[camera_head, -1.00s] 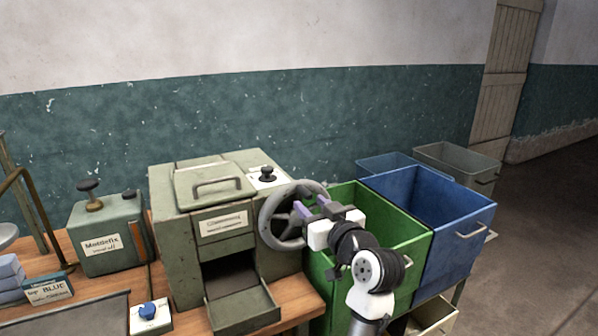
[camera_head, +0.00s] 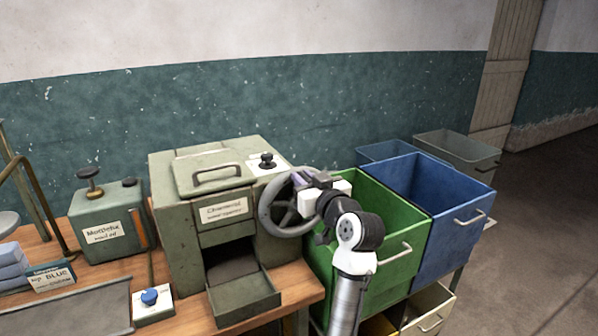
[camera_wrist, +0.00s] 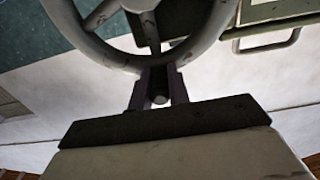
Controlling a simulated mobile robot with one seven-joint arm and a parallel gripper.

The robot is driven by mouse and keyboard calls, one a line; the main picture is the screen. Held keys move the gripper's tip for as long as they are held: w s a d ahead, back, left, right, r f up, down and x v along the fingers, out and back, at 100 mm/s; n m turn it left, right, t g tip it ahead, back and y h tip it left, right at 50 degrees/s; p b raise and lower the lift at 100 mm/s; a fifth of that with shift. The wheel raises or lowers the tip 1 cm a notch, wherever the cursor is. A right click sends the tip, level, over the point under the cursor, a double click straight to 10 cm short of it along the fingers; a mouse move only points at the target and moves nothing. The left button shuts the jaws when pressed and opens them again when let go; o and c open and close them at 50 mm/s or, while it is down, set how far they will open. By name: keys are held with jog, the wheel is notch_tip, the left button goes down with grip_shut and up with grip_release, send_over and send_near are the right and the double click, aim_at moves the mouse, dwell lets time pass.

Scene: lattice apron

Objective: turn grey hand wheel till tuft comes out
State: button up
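The grey hand wheel (camera_head: 267,219) is on the right side of a green machine (camera_head: 176,232). My gripper (camera_head: 300,181) is at the wheel's upper right rim. In the wrist view the rim of the wheel (camera_wrist: 95,45) crosses just beyond my fingers (camera_wrist: 158,92). I see no tuft in the tray; the inside of the opening is dark.
A green bin (camera_head: 385,215) and a blue bin (camera_head: 450,205) stand close on the right, beneath and behind my arm. A green tank (camera_head: 100,232), a blue-knobbed box (camera_head: 152,311) and a small card (camera_head: 50,279) are on the wooden bench to the left.

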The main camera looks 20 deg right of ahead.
jog(key=shift+d+f+b, duration=0.2)
jog(key=shift+d+b, duration=0.1)
jog(key=shift+d, duration=0.65)
jog(key=shift+d+f+b, duration=0.2)
jog(key=shift+d+b, duration=0.1)
jog(key=shift+d, duration=0.6)
jog(key=d+f+b, duration=0.2)
jog(key=d, duration=0.1)
jog(key=shift+w+f, duration=0.1)
